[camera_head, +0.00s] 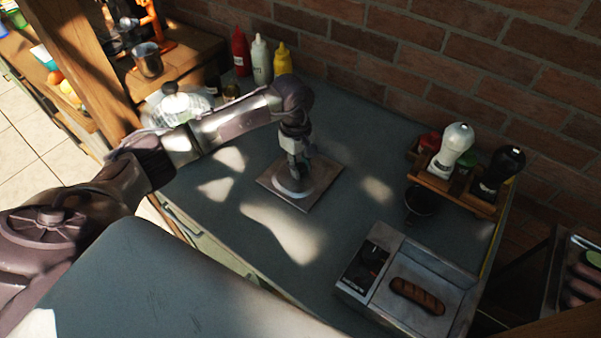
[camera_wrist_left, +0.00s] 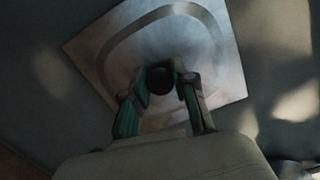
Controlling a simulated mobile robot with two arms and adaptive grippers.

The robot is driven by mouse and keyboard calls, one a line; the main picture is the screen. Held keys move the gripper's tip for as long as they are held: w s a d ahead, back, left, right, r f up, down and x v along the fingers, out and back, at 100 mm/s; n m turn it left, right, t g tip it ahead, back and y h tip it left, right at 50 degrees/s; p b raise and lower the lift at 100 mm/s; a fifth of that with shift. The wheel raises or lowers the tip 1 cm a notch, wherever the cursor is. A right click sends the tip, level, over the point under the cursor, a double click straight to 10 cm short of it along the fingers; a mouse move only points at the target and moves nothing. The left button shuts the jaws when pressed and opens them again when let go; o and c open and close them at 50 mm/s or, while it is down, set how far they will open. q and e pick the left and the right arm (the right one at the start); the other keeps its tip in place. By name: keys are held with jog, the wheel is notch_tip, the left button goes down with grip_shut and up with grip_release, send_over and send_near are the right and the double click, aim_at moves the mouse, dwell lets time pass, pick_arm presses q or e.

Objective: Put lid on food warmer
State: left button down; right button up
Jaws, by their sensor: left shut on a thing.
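The lid is a square metal plate (camera_head: 321,178) with a raised ring and a dark round knob. It is at the middle of the table in the head view and also fills the upper part of the left wrist view (camera_wrist_left: 222,62). My left gripper (camera_head: 296,158) comes down over it and is shut on the dark knob (camera_wrist_left: 160,80), which shows between the two fingers. I cannot tell whether the lid touches the table. The food warmer (camera_head: 447,307) is a metal box at the front right, uncovered, with a brown sausage (camera_head: 417,294) inside. My right gripper is not in view.
A wooden rack (camera_head: 466,200) with a white and a black shaker stands at the back right. A dark bowl (camera_head: 420,203) sits between it and the warmer. Red, white and yellow bottles (camera_head: 260,60) stand at the back wall. The table between lid and warmer is clear.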

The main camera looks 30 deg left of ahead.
aim_at(304, 167)
pick_arm(q)
jog(key=shift+w+r, duration=0.1)
jog(key=shift+r, duration=0.05)
jog(key=shift+r, duration=0.3)
jog(key=r+b, duration=0.1)
jog(key=d+r+b, duration=0.1)
jog(key=r, duration=0.1)
jog(key=shift+r, duration=0.25)
jog(key=s+d+r+b, duration=0.3)
jog(key=d+r, duration=0.3)
jog(key=d, duration=0.4)
jog(key=shift+s+r, duration=0.3)
jog(key=shift+s, duration=0.25)
